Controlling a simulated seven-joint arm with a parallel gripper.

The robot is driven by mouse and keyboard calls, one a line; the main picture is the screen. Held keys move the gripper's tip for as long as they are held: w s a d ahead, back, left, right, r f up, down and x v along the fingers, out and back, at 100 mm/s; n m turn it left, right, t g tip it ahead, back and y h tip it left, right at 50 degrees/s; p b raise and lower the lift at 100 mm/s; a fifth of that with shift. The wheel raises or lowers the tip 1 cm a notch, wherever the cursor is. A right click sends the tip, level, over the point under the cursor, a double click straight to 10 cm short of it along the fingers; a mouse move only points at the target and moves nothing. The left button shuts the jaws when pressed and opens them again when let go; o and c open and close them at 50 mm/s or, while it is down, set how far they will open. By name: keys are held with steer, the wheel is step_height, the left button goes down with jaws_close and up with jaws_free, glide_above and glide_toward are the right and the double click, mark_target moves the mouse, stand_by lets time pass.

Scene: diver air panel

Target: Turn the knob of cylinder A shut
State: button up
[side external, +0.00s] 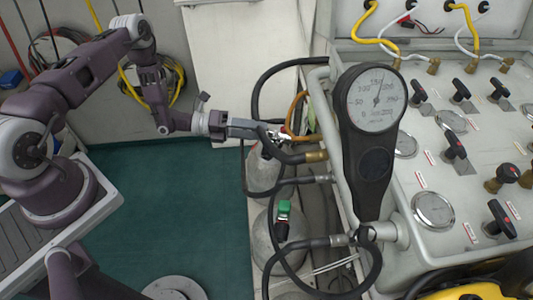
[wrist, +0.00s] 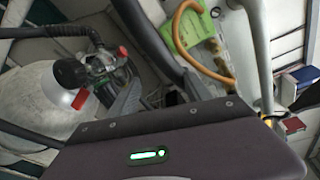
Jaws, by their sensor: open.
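My gripper (side external: 280,134) reaches out from the left, above a grey cylinder (side external: 262,172) beside the panel. In the wrist view my gripper (wrist: 160,92) shows two dark fingers, spread apart with nothing clearly held between them. A pale cylinder (wrist: 40,108) lies at the left there, with a black valve knob (wrist: 72,72) and red parts near its neck, to the left of the fingers. In the side view a second grey cylinder (side external: 268,245) has a green-topped knob (side external: 284,208). No letter A is readable, so I cannot tell which cylinder is A.
Black hoses (side external: 285,83) and an orange hose (side external: 298,105) loop close around my gripper. A large round gauge (side external: 376,100) stands right of it, before the valve panel (side external: 440,175). The green floor (side external: 180,210) is open.

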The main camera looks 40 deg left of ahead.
mark_target(267, 154)
step_height(267, 154, down, 10)
steer(key=s+a+r+n+t+y, duration=0.1)
steer(key=s+a+n+t+y, duration=0.15)
steer(key=n, duration=0.35)
steer(key=shift+g+y, duration=0.25)
steer(key=shift+y, duration=0.1)
steer(key=x, duration=0.5)
steer(key=shift+w+d+f, duration=0.15)
steer(key=shift+d+f, duration=0.15)
steer(key=shift+d, duration=0.1)
steer(key=shift+w+d+f, duration=0.15)
steer(key=shift+w+d, duration=0.2)
steer(key=shift+w, duration=0.1)
jaws_close()
